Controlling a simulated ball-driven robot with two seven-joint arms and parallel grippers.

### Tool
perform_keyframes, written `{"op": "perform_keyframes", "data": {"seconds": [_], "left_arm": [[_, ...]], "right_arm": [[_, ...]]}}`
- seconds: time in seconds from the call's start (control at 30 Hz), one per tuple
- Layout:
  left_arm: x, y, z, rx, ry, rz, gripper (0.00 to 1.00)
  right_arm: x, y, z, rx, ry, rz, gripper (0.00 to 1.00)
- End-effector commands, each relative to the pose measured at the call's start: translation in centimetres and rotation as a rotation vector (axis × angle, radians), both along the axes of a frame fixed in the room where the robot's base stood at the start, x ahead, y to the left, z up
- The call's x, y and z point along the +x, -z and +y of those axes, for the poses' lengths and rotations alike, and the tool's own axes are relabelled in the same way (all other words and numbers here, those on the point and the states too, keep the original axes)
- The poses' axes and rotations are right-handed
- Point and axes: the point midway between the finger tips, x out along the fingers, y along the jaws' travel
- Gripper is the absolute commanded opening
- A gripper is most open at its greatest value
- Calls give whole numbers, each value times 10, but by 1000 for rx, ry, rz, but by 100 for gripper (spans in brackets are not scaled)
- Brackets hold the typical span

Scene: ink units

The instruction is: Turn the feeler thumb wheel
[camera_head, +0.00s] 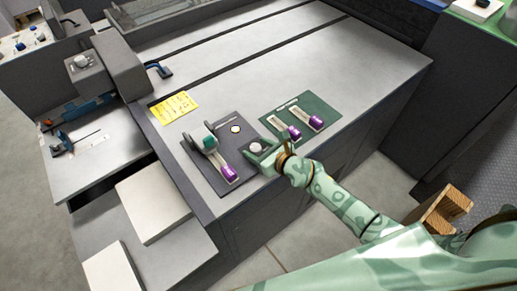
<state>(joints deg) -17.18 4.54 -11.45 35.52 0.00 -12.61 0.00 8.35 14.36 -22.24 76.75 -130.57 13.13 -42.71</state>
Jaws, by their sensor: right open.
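A dark control panel (226,179) lies on the front corner of the grey machine bed. It carries a teal block (209,142), a lever with a purple grip (229,172) and a small pale round button (236,129). A small grey round part (255,147) shows at the panel's right edge, by my right gripper; it may be the thumb wheel, but I cannot tell for sure. My right gripper (259,157) is open, with its fingers around or just above this part. Whether they touch it is too small to tell. My left gripper is not in view.
A green panel (318,103) with two purple-gripped levers (316,122) lies just right of my gripper. A yellow label (173,107) is at the left. White stacks (153,201) stand on a lower shelf.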

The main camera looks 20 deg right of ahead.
Motion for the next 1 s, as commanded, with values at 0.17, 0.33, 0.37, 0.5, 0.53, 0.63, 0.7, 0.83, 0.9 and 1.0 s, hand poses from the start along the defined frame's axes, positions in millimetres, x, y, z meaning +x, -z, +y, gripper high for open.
{"op": "perform_keyframes", "data": {"seconds": [0.17, 0.33, 0.37, 0.5, 0.53, 0.63, 0.7, 0.83, 0.9, 1.0], "left_arm": [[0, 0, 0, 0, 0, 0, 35], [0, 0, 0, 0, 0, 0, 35], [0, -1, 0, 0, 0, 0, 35], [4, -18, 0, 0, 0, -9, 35], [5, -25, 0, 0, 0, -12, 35], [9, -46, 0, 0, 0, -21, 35], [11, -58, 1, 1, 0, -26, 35], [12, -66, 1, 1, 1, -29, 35], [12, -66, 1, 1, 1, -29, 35], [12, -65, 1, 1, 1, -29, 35]], "right_arm": [[0, 0, 0, 0, 0, 0, 34], [0, 0, 0, 0, 0, 0, 12], [0, -1, 0, 0, 1, 0, 12], [1, -7, 1, 3, 51, -3, 12], [1, -9, 1, 4, 72, -2, 12], [0, -11, 4, 5, 158, -2, 12], [0, -10, 5, 5, 226, -1, 12], [0, -5, 6, 3, 332, -2, 12], [-1, -3, 6, 1, 361, -1, 12], [-1, -1, 5, -2, 369, -2, 12]]}}
